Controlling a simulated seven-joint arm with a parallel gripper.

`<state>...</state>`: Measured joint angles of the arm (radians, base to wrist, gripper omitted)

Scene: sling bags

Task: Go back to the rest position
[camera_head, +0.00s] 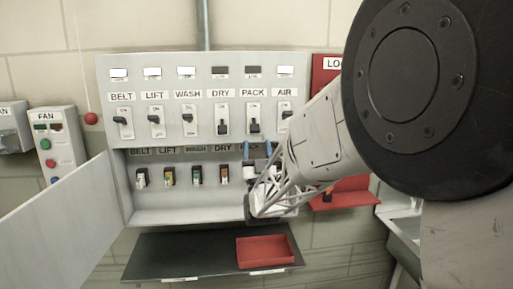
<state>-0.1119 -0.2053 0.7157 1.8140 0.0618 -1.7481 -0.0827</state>
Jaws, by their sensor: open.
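My gripper (258,152) is in front of the right part of the switch panel (160,88), at the lower row of the open cabinet. Its two blue fingertips stand apart, and I see nothing between them. My arm comes in from the right and covers the right end of the lower row. Above are toggle switches labelled BELT (123,126), LIFT (155,120), WASH (189,120), DRY (222,120), PACK (253,118) and AIR (285,115). BELT, LIFT, WASH and AIR have lit white windows; DRY and PACK have dark ones.
The cabinet door (65,222) hangs open at left. Below is a dark shelf (185,250) with a red tray (264,251). A FAN box (58,145) is on the left wall. A red board (325,72) is behind my arm, and a sink (405,235) is lower right.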

